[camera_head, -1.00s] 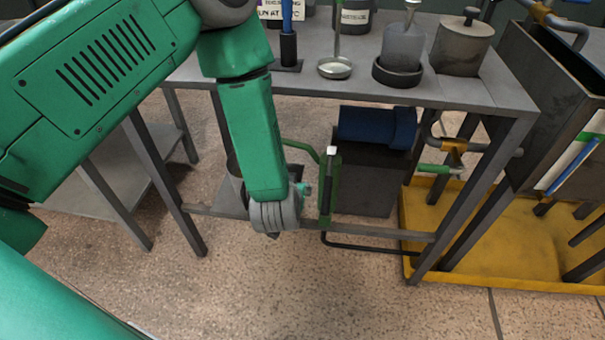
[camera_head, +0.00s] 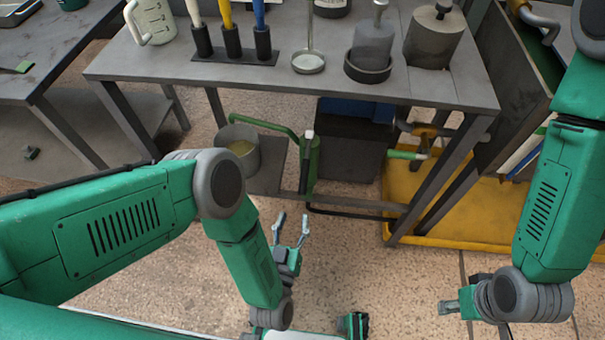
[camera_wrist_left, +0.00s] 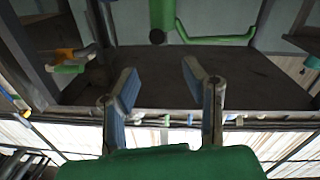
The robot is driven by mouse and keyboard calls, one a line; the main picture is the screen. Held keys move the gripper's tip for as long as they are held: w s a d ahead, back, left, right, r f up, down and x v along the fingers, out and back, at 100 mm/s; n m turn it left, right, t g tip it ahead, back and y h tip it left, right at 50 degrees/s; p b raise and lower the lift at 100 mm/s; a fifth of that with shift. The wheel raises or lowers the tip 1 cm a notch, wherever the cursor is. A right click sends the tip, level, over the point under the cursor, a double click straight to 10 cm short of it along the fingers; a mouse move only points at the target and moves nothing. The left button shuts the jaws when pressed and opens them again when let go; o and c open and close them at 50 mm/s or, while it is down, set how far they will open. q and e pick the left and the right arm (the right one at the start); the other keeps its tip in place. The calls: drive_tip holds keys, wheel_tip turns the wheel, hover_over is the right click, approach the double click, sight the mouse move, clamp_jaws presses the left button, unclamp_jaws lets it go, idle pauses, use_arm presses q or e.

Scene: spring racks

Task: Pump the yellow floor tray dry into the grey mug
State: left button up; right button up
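The yellow floor tray (camera_head: 475,222) lies on the floor at the right, partly under the bench. A green pump (camera_head: 312,165) stands upright under the bench, with a white-topped handle. Its green spout (camera_head: 262,124) reaches left over the grey mug (camera_head: 238,165), which has yellowish liquid inside. A dark hose (camera_head: 355,213) runs from the pump's foot toward the tray. My left gripper (camera_head: 292,222) is open and empty, in front of and below the pump. The left wrist view shows its spread fingers (camera_wrist_left: 160,78) with green parts beyond. My right gripper (camera_head: 445,308) is at the lower right, apart from everything.
The bench (camera_head: 290,82) stands over the pump, with its legs and a low crossbar (camera_head: 375,206) nearby. Funnel-like vessels, a dish and upright handles sit on top. A blue object (camera_head: 355,110) rests on a dark box behind the pump. The floor in front is clear.

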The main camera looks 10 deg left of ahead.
sight(300, 195)
use_arm(q)
drive_tip(key=w+b, duration=0.5)
drive_tip(key=shift+w+d+f, duration=0.1)
drive_tip(key=shift+d+f, duration=0.15)
drive_tip(key=shift+f, duration=0.1)
drive_tip(key=w+b, duration=0.2)
drive_tip(key=b, duration=1.1)
drive_tip(key=shift+w, duration=0.2)
drive_tip(key=w, duration=0.3)
drive_tip(key=w+b, duration=0.1)
drive_tip(key=shift+w+d+r, duration=0.25)
drive_tip(key=shift+w+r, duration=0.05)
drive_tip(key=shift+w, duration=0.45)
clamp_jaws()
